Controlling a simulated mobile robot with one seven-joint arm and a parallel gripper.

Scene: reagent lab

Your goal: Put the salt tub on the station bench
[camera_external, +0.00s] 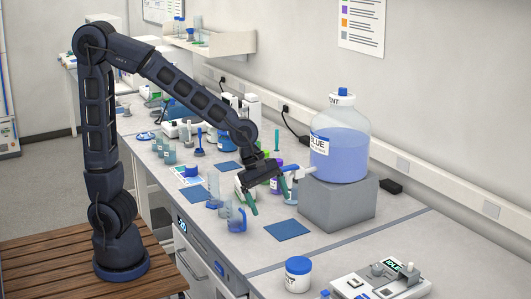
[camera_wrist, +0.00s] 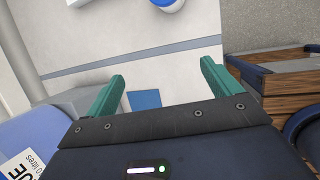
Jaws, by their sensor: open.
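A white tub with a blue lid (camera_external: 298,275) stands upright on the near end of the white bench (camera_external: 340,262); its label is too small to read, and it is the likely salt tub. In the wrist view the tub (camera_wrist: 168,4) is cut by the top edge, beyond the bench seam. My gripper (camera_external: 267,197) is open and empty above the bench, left of the grey block, well behind the tub. Its green fingers (camera_wrist: 160,82) stand wide apart in the wrist view, touching nothing that I can see.
A large blue-filled bottle (camera_external: 338,150) stands on a grey block (camera_external: 338,205) close to my gripper's right. A blue mat (camera_external: 287,230) lies flat. A balance-like device (camera_external: 380,280) stands right of the tub. Beakers and a jug (camera_external: 237,221) crowd the left.

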